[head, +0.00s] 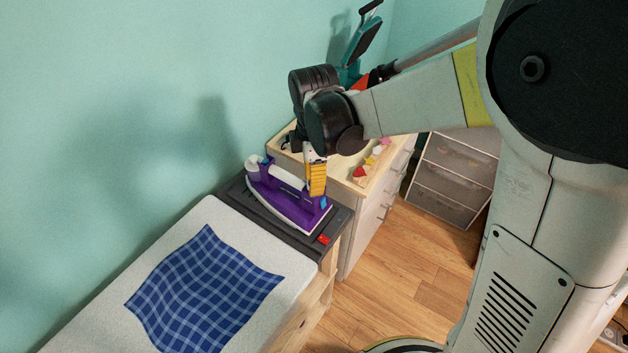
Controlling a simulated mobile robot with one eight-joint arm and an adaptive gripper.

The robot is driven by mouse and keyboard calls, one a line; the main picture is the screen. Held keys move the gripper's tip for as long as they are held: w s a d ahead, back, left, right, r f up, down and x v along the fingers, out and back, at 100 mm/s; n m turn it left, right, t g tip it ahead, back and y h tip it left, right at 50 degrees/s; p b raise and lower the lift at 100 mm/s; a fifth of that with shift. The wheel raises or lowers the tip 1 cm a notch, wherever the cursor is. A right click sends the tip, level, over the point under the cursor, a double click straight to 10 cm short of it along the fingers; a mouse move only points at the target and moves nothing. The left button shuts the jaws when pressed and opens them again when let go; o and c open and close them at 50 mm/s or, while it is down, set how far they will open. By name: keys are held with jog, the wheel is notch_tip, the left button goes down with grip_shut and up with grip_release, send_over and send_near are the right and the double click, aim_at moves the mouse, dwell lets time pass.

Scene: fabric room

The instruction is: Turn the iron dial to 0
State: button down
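A purple and white iron (285,201) rests on a dark grey stand (338,218) at the end of the ironing board (200,218). My gripper (317,192) reaches down from the upper right. Its yellow-orange fingertip part is over or against the iron's front top side; whether it touches cannot be told. The fingers overlap in this view, so their opening does not show. The iron's dial cannot be made out; my gripper may cover it.
A blue checked cloth (205,290) lies on the board. A wooden-topped cabinet (349,183) with small coloured items stands behind the iron. A drawer unit (452,178) stands farther right. The wall (110,110) is close on the left. Wooden floor (412,262) is clear on the right.

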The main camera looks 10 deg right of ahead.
jog(key=c, duration=1.1)
grip_release()
jog(key=shift+o, duration=0.2)
notch_tip(320, 180, up, 12)
jog(key=s+d+f+m+t+b, duration=0.2)
jog(key=s+d+m, duration=0.4)
jog(key=m, duration=0.3)
jog(key=s+d+f+m+t+b, duration=0.2)
jog(key=s+d+m+t, duration=0.3)
jog(key=m, duration=0.5)
jog(key=s+d, duration=0.2)
jog(key=shift+d+f, duration=0.25)
jog(key=shift+d, duration=0.05)
